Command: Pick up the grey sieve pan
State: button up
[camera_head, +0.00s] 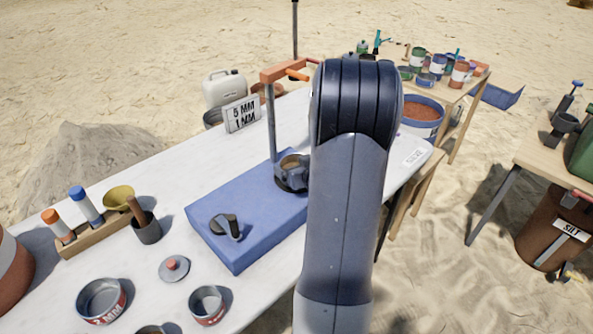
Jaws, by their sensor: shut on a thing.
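My arm's large dark-grey link fills the middle right of the head view. My gripper is not seen; the arm hides the space behind it. I cannot tell for certain which thing is the grey sieve pan. A round grey pan with a red band marked "2 MM" (101,300) stands at the table's front left. A smaller grey pan with a red band (207,305) stands right of it. A grey cup-like vessel with brown contents (293,164) sits at the foot of an upright stand (271,120), partly hidden by my arm.
The white table (160,235) carries a blue block (246,222) with a dark handled piece, a wooden rack (95,232), a dark cup (146,228) and a red-knobbed lid (173,268). A jerrycan (225,90) stands behind. Side tables hold cans and tools.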

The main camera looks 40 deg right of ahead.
jog(key=shift+r, duration=0.1)
notch_tip(320, 180, up, 10)
jog(key=p, duration=0.3)
dwell(0.5)
